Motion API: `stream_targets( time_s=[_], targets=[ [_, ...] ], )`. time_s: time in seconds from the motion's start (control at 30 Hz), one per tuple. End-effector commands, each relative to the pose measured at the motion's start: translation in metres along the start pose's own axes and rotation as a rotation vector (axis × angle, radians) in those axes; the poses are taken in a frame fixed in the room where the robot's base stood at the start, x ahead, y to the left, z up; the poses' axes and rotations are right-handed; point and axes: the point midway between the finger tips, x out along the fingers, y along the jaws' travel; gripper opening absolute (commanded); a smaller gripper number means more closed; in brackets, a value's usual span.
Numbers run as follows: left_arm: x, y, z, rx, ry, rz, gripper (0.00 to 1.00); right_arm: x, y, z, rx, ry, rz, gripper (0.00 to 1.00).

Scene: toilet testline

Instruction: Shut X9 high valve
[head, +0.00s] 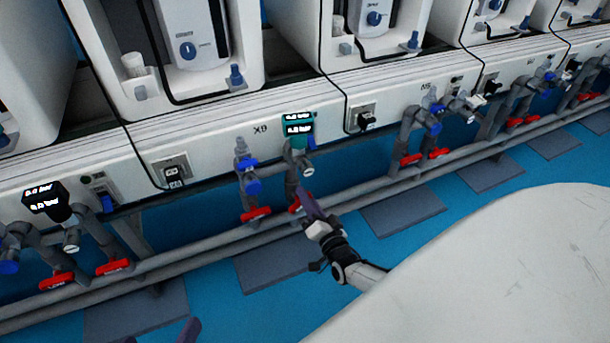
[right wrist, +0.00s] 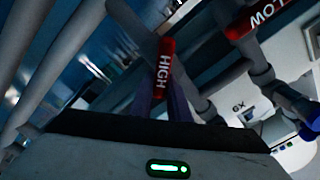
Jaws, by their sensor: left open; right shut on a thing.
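The X9 high valve's red handle (head: 295,206) is at the right of the pair of red handles under the X9 label (head: 261,129). In the right wrist view the handle marked HIGH (right wrist: 163,68) stands between my purple fingertips. My right gripper (head: 308,203) is shut on this handle; its fingers (right wrist: 160,100) lie on either side of it. The red LOW handle (head: 256,213) is just left in the head view, and shows at the top right of the wrist view (right wrist: 262,17). My left gripper (head: 160,337) is open and empty at the bottom edge, partly cut off.
Grey pipes (head: 210,255) run along the front of the white testline. A teal gauge (head: 297,131) stands above the high valve. Other red handles (head: 113,267) sit to the left and right along the pipes. Blue floor with grey plates (head: 403,216) is clear in front.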

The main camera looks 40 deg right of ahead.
Motion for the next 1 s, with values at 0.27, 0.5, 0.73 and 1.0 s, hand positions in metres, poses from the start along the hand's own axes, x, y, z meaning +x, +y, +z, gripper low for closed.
stream_targets(
  time_s=[0.27, 0.5, 0.73, 1.0],
  targets=[
    [0.000, 0.000, 0.000, 0.000, -0.001, 0.000, 0.84, 0.001, 0.007, 0.000, 0.259, 0.000, 0.000, 0.00],
    [0.000, 0.000, 0.001, 0.000, -0.001, -0.001, 0.84, 0.001, 0.012, 0.003, 0.465, -0.001, 0.001, 0.00],
    [0.000, -0.001, 0.001, -0.001, -0.002, -0.001, 0.84, 0.001, 0.014, 0.005, 0.612, -0.001, 0.001, 0.00],
    [0.001, -0.001, 0.001, -0.001, -0.003, -0.001, 0.84, 0.001, 0.016, 0.006, 0.703, -0.001, 0.000, 0.00]
  ],
)
